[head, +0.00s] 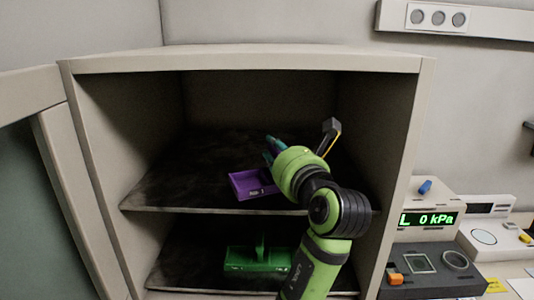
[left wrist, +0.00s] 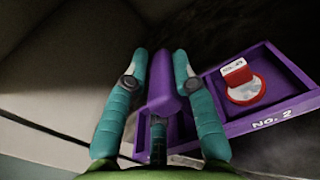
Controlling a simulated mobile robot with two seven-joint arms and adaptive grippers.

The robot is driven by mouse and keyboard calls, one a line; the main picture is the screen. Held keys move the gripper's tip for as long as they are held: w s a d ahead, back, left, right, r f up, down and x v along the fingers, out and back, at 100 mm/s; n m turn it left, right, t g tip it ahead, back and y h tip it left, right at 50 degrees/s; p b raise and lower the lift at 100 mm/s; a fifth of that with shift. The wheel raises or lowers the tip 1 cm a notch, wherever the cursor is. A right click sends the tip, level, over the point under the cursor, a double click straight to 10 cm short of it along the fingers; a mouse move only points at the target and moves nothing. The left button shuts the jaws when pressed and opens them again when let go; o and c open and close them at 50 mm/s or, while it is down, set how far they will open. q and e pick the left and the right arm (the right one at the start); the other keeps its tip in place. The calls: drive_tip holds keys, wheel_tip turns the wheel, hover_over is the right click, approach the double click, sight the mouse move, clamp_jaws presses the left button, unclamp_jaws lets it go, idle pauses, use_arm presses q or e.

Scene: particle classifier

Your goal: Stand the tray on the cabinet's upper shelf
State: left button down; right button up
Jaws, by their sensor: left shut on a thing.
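The purple tray (head: 245,186), labelled NO. 2, is inside the cabinet at the level of the upper shelf (head: 165,192). It shows partly behind my arm. In the left wrist view the tray (left wrist: 218,82) holds a small red and white item (left wrist: 243,84). My left gripper (head: 270,149) reaches into the upper compartment. Its teal fingers lie on both sides of the tray's purple handle (left wrist: 163,88) and are shut on it. Whether the tray's underside touches the shelf cannot be told. My right gripper is not in view.
A green tray (head: 240,260) stands on the lower shelf. The cabinet door (head: 48,140) is open at the left, and the cabinet's right side wall (head: 408,150) is close to my arm. Instruments with a pressure display (head: 428,220) stand at the right. The upper shelf's left part looks clear.

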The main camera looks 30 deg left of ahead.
use_arm(q)
drive_tip(key=w+a+f, duration=0.1)
drive_tip(key=w+a+p, duration=0.1)
drive_tip(key=a, duration=0.1)
drive_tip(key=w+a+f+p, duration=0.1)
drive_tip(key=shift+w+a+f, duration=0.2)
drive_tip(key=shift+a+f, duration=0.1)
drive_tip(key=shift+f, duration=0.35)
drive_tip(key=c, duration=1)
unclamp_jaws()
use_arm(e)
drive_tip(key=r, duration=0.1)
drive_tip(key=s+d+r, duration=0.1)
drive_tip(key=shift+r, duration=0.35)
use_arm(q)
drive_tip(key=shift+s, duration=0.1)
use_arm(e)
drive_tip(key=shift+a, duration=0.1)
use_arm(q)
drive_tip(key=shift+b+v, duration=1.55)
drive_tip(key=shift+v, duration=4.45)
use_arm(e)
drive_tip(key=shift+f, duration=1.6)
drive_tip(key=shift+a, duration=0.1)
